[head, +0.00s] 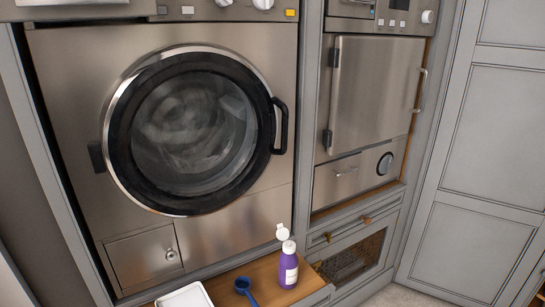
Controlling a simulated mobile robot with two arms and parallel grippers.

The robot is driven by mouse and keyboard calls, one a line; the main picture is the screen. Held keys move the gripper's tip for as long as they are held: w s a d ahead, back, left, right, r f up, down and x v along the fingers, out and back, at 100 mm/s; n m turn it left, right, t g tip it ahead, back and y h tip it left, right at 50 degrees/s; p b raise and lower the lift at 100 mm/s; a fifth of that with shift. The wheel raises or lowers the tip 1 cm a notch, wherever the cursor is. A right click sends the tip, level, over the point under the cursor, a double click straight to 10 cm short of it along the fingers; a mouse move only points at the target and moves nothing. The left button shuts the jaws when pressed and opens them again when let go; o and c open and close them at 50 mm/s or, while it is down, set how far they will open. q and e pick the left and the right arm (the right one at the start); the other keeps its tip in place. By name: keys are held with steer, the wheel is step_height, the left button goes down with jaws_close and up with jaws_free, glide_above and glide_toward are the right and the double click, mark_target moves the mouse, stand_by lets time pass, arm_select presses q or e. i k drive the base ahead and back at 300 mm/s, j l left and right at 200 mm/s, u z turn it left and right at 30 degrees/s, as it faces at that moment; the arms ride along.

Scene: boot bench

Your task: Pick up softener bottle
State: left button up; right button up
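A purple bottle with a white cap and a white label, which looks like the softener bottle (288,267), stands upright on the wooden bench top (262,272) at the bottom middle of the head view. A white round piece (282,232) shows just above its cap; I cannot tell whether it is joined to the bottle. Neither of my grippers is in the picture.
A blue scoop (244,287) and a white tray (186,296) lie left of the bottle. The washing machine (215,225), with its round door shut, stands behind. A wire-fronted drawer (350,258) is to the right. Grey cabinet doors (470,235) stand far right.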

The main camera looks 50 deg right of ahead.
mark_target(288, 261)
steer(key=z, duration=1.55)
